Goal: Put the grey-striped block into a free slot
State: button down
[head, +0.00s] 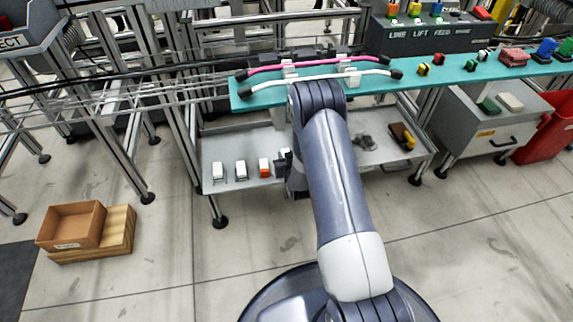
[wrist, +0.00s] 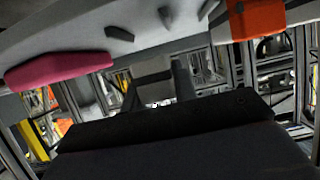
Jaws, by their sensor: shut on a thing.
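My gripper (head: 296,184) is low beside the lower grey tray (head: 335,174), partly hidden behind my arm in the head view. In the wrist view my gripper (wrist: 156,92) shows its two fingers shut on a dim grey block (wrist: 154,76). Its stripes cannot be made out. On the tray's left part a row of small white blocks stands apart: one at the left (head: 217,170), one in the middle (head: 240,169) and one with orange (head: 265,168). Slots are too small to tell. The tray's stretch behind my gripper is hidden.
Above the tray runs a teal shelf (head: 441,76) with a pink tube (head: 312,66) and a white tube (head: 318,83). A dark thing (head: 367,142) and a brown-and-yellow thing (head: 402,136) lie on the tray's right.

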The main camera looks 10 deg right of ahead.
jog(key=shift+f+b, duration=0.4)
jog(key=shift+f, duration=0.95)
jog(key=shift+f, duration=0.35)
jog(key=shift+s+f, duration=0.1)
jog(key=c, duration=1.2)
grip_release()
jog(key=shift+o, duration=0.4)
jog(key=shift+s+r, duration=0.15)
jog(key=shift+r, duration=0.2)
jog(key=p+v, duration=0.4)
jog(key=v, duration=0.7)
jog(key=shift+s+r+p, duration=0.25)
jog(key=shift+r+p, duration=0.05)
jog(key=shift+r, duration=0.05)
